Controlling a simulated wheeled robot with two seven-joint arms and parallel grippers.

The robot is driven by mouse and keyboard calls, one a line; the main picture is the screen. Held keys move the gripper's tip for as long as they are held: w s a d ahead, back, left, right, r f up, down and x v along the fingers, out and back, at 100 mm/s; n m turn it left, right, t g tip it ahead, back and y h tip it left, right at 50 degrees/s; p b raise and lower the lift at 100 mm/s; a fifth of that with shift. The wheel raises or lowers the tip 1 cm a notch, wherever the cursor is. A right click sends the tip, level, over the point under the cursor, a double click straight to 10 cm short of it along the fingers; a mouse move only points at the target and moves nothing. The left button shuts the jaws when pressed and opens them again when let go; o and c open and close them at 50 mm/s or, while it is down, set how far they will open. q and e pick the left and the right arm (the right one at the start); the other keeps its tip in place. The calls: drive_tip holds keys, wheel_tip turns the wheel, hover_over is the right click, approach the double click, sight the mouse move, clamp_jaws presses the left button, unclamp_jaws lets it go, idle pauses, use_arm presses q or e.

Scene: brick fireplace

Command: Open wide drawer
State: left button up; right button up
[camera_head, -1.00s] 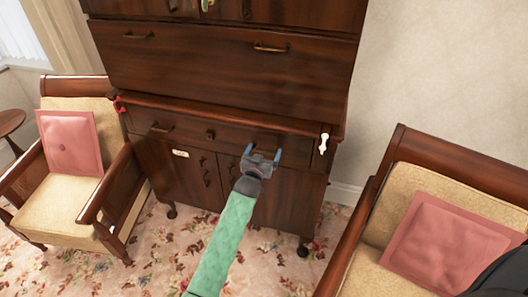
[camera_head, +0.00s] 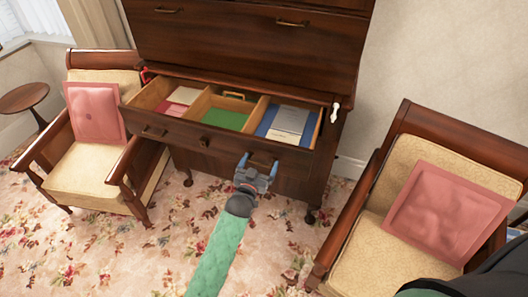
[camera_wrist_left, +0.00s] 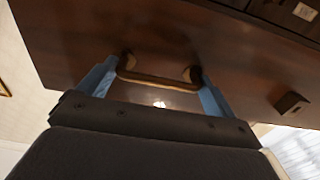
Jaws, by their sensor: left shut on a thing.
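The wide drawer (camera_head: 222,146) of the dark wood cabinet stands pulled well out in the head view. Its compartments hold papers and booklets, and a green lining shows in the middle one. My left gripper (camera_head: 258,170) is at the right-hand handle on the drawer front. In the left wrist view the blue fingers of my left gripper (camera_wrist_left: 157,85) are at the two ends of the curved brass handle (camera_wrist_left: 158,80), shut on it. A second handle (camera_head: 153,132) is free at the drawer's left. My right gripper is not in view.
A cushioned armchair (camera_head: 105,160) stands close at the drawer's left, and another (camera_head: 390,241) stands at the right front. A white ornament (camera_head: 335,112) hangs at the cabinet's right corner. Floral carpet (camera_head: 150,250) lies clear in front.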

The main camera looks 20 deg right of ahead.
use_arm(q)
drive_tip(key=p+v, duration=0.1)
drive_tip(key=v, duration=0.7)
drive_tip(key=shift+s+f, duration=0.15)
drive_tip(key=shift+f, duration=0.1)
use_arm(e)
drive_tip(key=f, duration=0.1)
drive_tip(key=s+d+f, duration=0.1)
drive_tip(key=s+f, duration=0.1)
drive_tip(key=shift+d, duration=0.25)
use_arm(q)
drive_tip(key=shift+a, duration=0.1)
drive_tip(key=o, duration=0.9)
drive_tip(key=shift+o, duration=0.6)
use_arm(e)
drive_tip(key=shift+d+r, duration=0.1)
use_arm(q)
drive_tip(key=shift+r, duration=0.1)
drive_tip(key=b+v, duration=0.2)
drive_tip(key=v, duration=0.5)
drive_tip(key=shift+s+a+b, duration=0.2)
drive_tip(key=shift+s+b, duration=0.05)
drive_tip(key=shift+b, duration=0.15)
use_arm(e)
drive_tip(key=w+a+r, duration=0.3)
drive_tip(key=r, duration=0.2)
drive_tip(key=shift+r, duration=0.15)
